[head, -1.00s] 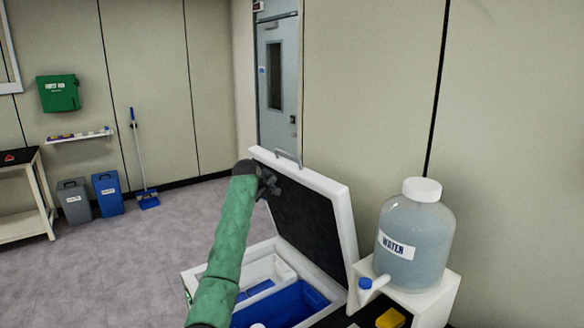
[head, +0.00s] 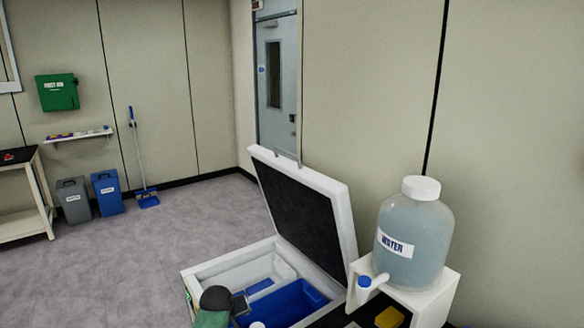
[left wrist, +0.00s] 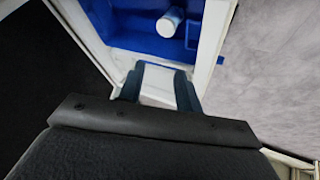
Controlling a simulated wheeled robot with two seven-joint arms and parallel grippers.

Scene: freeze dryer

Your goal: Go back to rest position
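My left gripper (head: 240,305) is at the bottom of the head view, low by the near edge of the open white box (head: 205,270). In the left wrist view its two dark fingers (left wrist: 157,82) are spread apart, with a white surface showing between them and nothing clearly held. The box has a blue inner compartment (head: 295,300) holding a small white-capped item, which also shows in the left wrist view (left wrist: 170,22). The box's lid (head: 346,215) stands open. My right gripper is not in view.
A water jug (head: 415,240) stands on a white stand (head: 440,298) right of the box. A yellow object (head: 390,317) lies below it. Grey and blue bins (head: 108,192) and a broom (head: 135,150) stand at the far wall. The floor to the left is clear.

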